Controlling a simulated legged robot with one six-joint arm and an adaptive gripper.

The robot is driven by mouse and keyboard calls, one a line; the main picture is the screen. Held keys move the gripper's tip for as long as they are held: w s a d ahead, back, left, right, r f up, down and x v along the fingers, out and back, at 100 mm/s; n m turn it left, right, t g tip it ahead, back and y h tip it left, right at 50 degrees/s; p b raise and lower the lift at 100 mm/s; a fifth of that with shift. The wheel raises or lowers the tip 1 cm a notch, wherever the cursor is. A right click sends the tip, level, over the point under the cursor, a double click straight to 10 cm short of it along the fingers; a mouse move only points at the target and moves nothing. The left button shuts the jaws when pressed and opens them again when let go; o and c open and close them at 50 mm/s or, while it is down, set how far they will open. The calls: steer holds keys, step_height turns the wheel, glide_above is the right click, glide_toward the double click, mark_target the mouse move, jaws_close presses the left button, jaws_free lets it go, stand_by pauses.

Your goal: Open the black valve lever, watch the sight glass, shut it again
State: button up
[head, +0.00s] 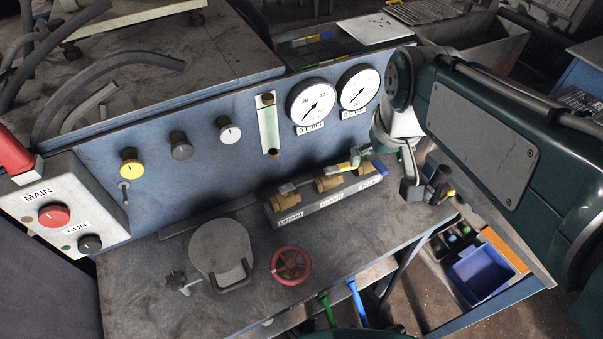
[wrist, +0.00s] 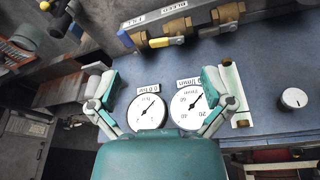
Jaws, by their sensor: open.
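A manifold block (head: 335,199) on the bench carries brass valves in a row. A dark lever (head: 289,187) lies over the left valve, marked DRAIN. A yellow lever (head: 346,167) is on the middle valve and a blue lever (head: 379,167) by the right one. The sight glass (head: 270,126), a pale vertical tube, is on the blue panel; it also shows in the wrist view (wrist: 232,95). Its fluid level is unclear. My gripper (wrist: 160,85) is open and empty, its fingers spread apart. In the head view it hangs right of the manifold, touching no lever.
Two round gauges (head: 312,102) (head: 358,87) sit above the manifold. A red handwheel (head: 291,265) and a round lidded hatch (head: 221,249) stand on the bench in front. Knobs (head: 181,147) line the panel on the left. A blue bin (head: 480,273) is below right.

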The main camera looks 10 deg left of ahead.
steer(key=w+a+f+n+g, duration=0.2)
steer(key=w+a+f, duration=0.1)
steer(key=w+a, duration=0.3)
steer(key=n+g, duration=0.1)
steer(key=n, duration=0.1)
glide_above(303, 180)
step_height(303, 180, down, 5)
steer(key=shift+h, duration=0.3)
step_height(303, 180, down, 10)
steer(key=shift+w+a+f, duration=0.1)
steer(key=shift+f, duration=0.05)
steer(key=c, duration=1.2)
steer(key=shift+c, duration=0.2)
